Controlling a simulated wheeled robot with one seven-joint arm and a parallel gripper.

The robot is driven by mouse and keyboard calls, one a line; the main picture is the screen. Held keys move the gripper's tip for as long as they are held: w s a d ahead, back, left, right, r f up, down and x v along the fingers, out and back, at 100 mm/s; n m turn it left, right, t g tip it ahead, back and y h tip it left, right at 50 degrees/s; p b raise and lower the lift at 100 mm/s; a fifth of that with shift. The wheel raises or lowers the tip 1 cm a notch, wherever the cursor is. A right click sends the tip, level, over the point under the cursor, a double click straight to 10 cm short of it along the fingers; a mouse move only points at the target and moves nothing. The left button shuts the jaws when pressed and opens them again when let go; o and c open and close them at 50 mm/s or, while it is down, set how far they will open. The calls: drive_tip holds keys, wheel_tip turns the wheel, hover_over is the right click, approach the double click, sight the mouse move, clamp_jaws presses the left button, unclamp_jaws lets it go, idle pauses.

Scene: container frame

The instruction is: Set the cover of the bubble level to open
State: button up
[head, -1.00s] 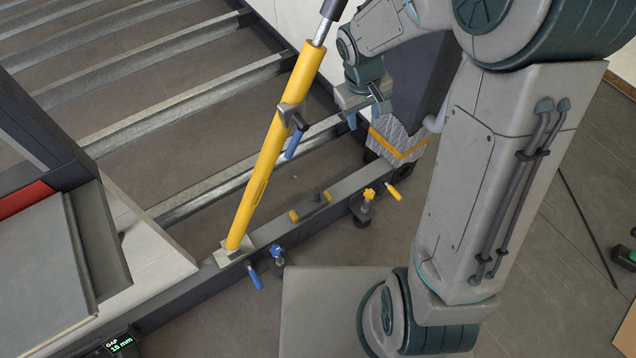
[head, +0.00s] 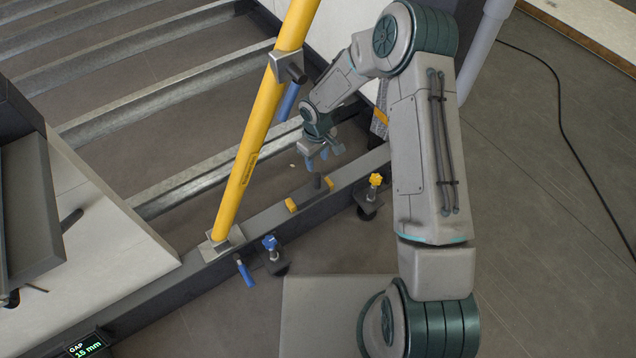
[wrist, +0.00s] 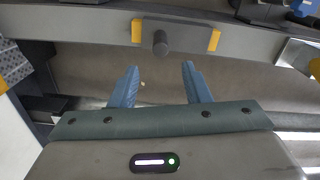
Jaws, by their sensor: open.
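The bubble level (head: 303,195) is a dark bar with yellow ends, on the dark frame beam right of the yellow strut's foot. A dark cover with an upright black knob (head: 317,182) lies over its middle; no vial shows, and the cover looks closed. In the wrist view the level (wrist: 190,36) is at the top, with its knob (wrist: 160,42) facing me. My gripper (head: 325,158) is above and just behind the level, apart from it. Its blue fingers (wrist: 160,67) are open and empty, with the knob beyond the gap between their tips.
The yellow strut (head: 255,135) slants up left of my gripper, with a blue handle (head: 288,101) beside it. A blue-knobbed clamp (head: 271,248) and a yellow-knobbed one (head: 373,186) stand along the beam (head: 345,178). A display (head: 86,346) reads GAP 15 mm.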

sight(318, 180)
wheel_tip(318, 180, down, 12)
drive_tip(key=b, duration=0.4)
drive_tip(key=shift+d, duration=0.1)
clamp_jaws()
